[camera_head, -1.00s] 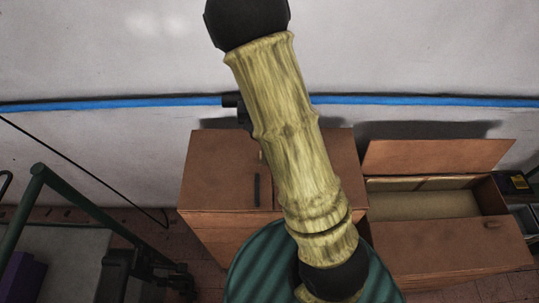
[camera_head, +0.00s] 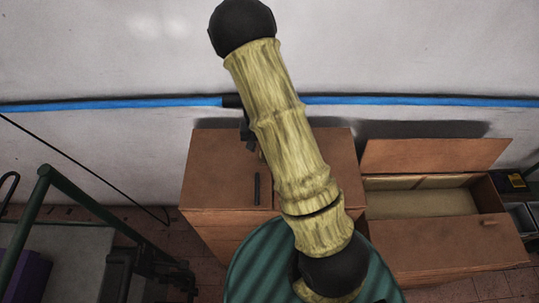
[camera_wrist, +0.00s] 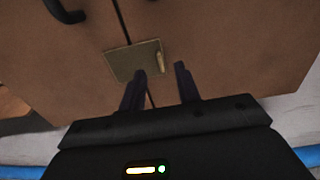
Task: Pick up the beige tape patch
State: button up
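The beige tape patch (camera_wrist: 133,62) is a flat, dull tan rectangle in the wrist view. It lies across the seam between two brown cabinet doors, with a small pale raised tab (camera_wrist: 160,55) at its right end. My gripper (camera_wrist: 160,72) is open, its two dark fingers apart with nothing between them. The fingertips overlap the patch's lower right side in the picture; I cannot tell whether they touch it. In the head view my arm covers part of the brown cabinet (camera_head: 222,165), and I cannot make out the patch there.
A dark door handle (camera_wrist: 66,12) shows at the upper left of the wrist view. In the head view an open brown chest (camera_head: 455,250) stands right of the cabinet, a green frame (camera_head: 95,205) stands at left, and a white wall with a blue stripe (camera_head: 120,104) is behind.

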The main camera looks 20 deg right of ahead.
jog(key=shift+w+f+p, duration=0.1)
jog(key=shift+f+p, duration=0.45)
jog(key=shift+f, duration=1.3)
jog(key=shift+c, duration=0.4)
grip_shut()
